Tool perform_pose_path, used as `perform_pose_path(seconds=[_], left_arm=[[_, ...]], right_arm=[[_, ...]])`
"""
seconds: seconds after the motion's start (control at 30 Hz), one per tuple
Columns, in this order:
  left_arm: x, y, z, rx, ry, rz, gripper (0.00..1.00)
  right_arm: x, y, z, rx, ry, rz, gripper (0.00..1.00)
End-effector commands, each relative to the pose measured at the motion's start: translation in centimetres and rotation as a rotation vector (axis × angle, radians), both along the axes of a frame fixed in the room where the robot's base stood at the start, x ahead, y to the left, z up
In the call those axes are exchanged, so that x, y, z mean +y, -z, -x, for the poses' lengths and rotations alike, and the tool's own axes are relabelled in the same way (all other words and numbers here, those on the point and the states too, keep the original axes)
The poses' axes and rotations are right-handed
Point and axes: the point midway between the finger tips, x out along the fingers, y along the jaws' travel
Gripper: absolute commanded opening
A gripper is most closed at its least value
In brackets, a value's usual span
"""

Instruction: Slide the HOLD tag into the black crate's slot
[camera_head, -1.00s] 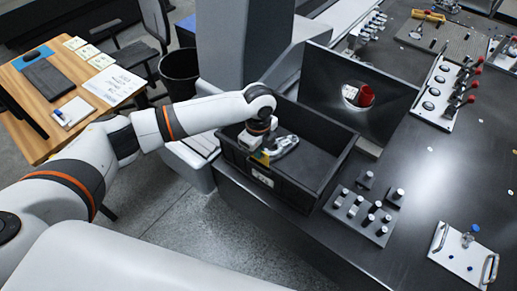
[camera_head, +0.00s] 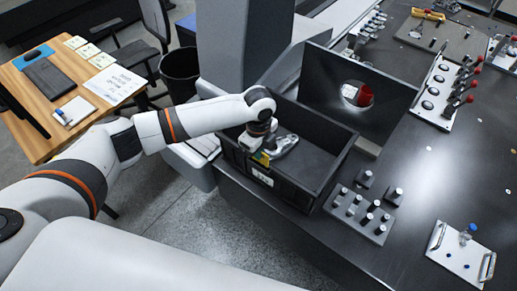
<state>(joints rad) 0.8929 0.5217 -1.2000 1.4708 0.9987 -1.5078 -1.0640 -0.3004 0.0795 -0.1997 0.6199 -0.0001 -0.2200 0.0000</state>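The black crate (camera_head: 335,172) sits at the left edge of the dark table. A white label (camera_head: 262,176) is on its front wall. A small yellow-green tag (camera_head: 261,158), which I take to be the HOLD tag, is at the front wall's rim near the left corner. My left gripper (camera_head: 256,150) is over that corner and appears shut on the tag. The fingertips are small and partly hidden. The slot is too small to make out, so I cannot tell whether the tag is in it. My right gripper is not in view.
A shiny metal part (camera_head: 285,144) lies in the crate beside the gripper. A dark upright plate with a round hole (camera_head: 385,98) stands behind. A block of pegs (camera_head: 357,215) is right of the crate.

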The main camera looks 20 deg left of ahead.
Motion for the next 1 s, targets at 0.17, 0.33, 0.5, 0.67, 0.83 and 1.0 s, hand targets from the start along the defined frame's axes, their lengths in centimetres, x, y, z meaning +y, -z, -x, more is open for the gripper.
perform_pose_path(seconds=[0.17, 0.33, 0.5, 0.67, 0.83, 1.0], left_arm=[[0.01, 0.03, -0.01, 0.000, 0.000, 0.000, 0.00], [0.02, 0.05, -0.01, 0.000, 0.000, 0.000, 0.00], [0.01, 0.30, 0.00, 0.000, 0.000, 0.000, 0.00], [0.04, 0.74, 0.00, 0.000, -0.001, 0.000, 0.00], [0.05, 0.89, -0.02, 0.000, 0.000, 0.000, 0.00], [0.04, 0.88, -0.01, 0.000, 0.000, 0.000, 0.00]], right_arm=[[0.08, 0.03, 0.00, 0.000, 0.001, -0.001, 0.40], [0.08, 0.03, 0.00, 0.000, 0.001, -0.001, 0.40], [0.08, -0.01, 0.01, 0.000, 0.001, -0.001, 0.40], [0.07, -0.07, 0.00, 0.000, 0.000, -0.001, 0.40], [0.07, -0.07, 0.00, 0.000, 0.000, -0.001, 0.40], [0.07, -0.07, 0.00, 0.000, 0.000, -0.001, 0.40]])
